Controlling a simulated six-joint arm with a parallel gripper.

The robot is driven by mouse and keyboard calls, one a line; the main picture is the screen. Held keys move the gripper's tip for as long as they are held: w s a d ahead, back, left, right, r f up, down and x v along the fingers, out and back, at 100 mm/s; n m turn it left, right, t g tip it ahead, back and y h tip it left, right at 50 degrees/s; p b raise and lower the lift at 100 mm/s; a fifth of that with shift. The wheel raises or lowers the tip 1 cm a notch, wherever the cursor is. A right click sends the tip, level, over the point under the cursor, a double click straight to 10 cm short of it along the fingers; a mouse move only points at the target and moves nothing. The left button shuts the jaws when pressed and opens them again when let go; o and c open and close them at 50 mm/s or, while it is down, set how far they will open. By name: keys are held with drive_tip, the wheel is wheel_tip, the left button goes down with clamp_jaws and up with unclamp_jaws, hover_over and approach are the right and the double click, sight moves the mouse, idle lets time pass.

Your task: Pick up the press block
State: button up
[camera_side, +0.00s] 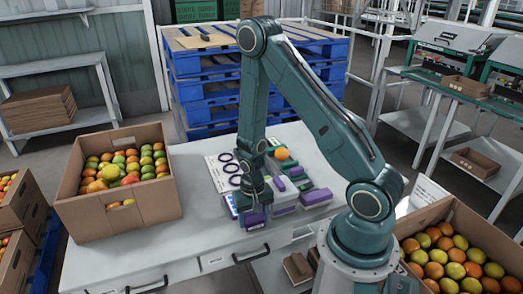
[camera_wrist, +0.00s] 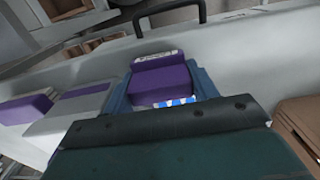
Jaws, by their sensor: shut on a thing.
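My gripper (camera_side: 251,200) is low over the near edge of the white worktable. It is shut on a purple block, which I take to be the press block (camera_side: 255,219).
Other purple-and-grey blocks (camera_side: 279,185) stand close to the right of my gripper, with an orange tomato (camera_side: 281,154) behind. A white sheet with dark purple rings (camera_side: 218,180) lies to the left. A cardboard box (camera_side: 150,205) of tomatoes stands at the table's left.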

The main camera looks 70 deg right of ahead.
wheel_tip(320, 180, up, 20)
drive_tip(key=shift+f, duration=0.2)
idle(0.8)
idle(0.3)
drive_tip(key=o, duration=0.5)
drive_tip(key=c, duration=0.3)
drive_tip(key=shift+w+f, duration=0.1)
drive_tip(key=w+d+f, duration=0.2)
drive_tip(key=f, duration=0.1)
drive_tip(key=w+d+f, duration=0.2)
drive_tip(key=w+f, duration=0.1)
drive_tip(key=f, duration=0.1)
drive_tip(key=w+d+f, duration=0.2)
drive_tip(key=f, duration=0.2)
drive_tip(key=shift+w+d+f, duration=0.1)
drive_tip(key=shift+w+f, duration=0.15)
drive_tip(key=shift+w, duration=0.1)
